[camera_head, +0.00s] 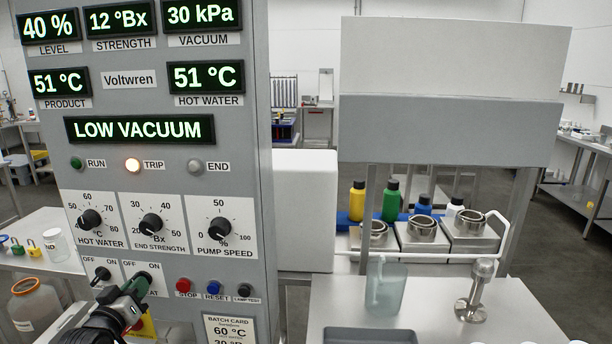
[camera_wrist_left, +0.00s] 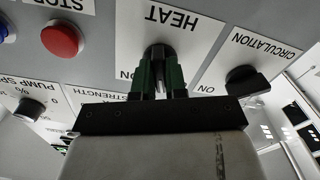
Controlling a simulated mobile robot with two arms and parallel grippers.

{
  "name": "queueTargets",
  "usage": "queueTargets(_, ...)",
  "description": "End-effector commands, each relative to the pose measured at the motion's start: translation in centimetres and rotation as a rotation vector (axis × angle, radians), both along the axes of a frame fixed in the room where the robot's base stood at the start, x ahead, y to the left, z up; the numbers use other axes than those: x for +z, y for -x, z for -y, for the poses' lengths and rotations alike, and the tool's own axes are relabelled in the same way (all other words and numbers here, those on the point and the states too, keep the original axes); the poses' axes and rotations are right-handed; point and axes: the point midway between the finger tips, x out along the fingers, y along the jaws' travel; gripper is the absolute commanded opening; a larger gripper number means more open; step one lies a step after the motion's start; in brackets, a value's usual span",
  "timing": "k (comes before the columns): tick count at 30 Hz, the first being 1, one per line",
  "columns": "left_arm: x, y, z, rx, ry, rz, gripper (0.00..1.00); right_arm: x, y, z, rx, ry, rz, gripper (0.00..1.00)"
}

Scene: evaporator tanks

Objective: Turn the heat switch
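The heat switch (camera_wrist_left: 158,52) is a black knob on the white HEAT plate, on the lower part of the grey control panel (camera_head: 235,190). My left gripper (camera_head: 136,288) reaches it from below, and in the head view it hides most of the switch. In the left wrist view, the two green fingers (camera_wrist_left: 158,72) stand on either side of the knob's handle and appear shut on it. The handle points along the fingers; the exact switch position is hard to read. The TRIP lamp (camera_head: 133,165) glows and the display (camera_head: 139,129) reads LOW VACUUM. My right gripper is out of view.
The black circulation knob (camera_head: 101,275) sits just left of the heat switch; it also shows in the wrist view (camera_wrist_left: 246,80). The red STOP button (camera_head: 183,285) is close to the right. A batch card (camera_head: 230,328) hangs below. A bench with a jug (camera_head: 385,288) stands right.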

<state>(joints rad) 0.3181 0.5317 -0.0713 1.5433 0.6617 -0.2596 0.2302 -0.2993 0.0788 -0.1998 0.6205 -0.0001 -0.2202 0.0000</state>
Motion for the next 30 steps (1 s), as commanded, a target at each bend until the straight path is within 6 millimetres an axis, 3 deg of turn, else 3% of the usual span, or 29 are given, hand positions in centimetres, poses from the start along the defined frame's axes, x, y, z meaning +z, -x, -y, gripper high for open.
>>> queueTargets(5, 0.0, 0.0, 0.0, 0.000, 0.009, -0.001, 0.00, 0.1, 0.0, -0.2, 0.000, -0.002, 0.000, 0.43)
queueTargets(11, 0.1, 0.0, 0.0, 0.001, 0.163, -0.014, 0.00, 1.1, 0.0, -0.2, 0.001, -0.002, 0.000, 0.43)
queueTargets(18, 0.0, 0.0, 0.0, 0.000, 0.172, -0.015, 0.00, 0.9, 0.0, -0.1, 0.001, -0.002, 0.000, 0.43)
queueTargets(24, 0.0, 0.0, 0.0, 0.001, 0.335, -0.028, 0.00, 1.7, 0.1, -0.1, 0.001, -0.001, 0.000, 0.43)
queueTargets(30, -0.1, 0.0, 0.0, 0.001, 0.337, -0.028, 0.00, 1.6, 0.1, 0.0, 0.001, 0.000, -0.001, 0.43)
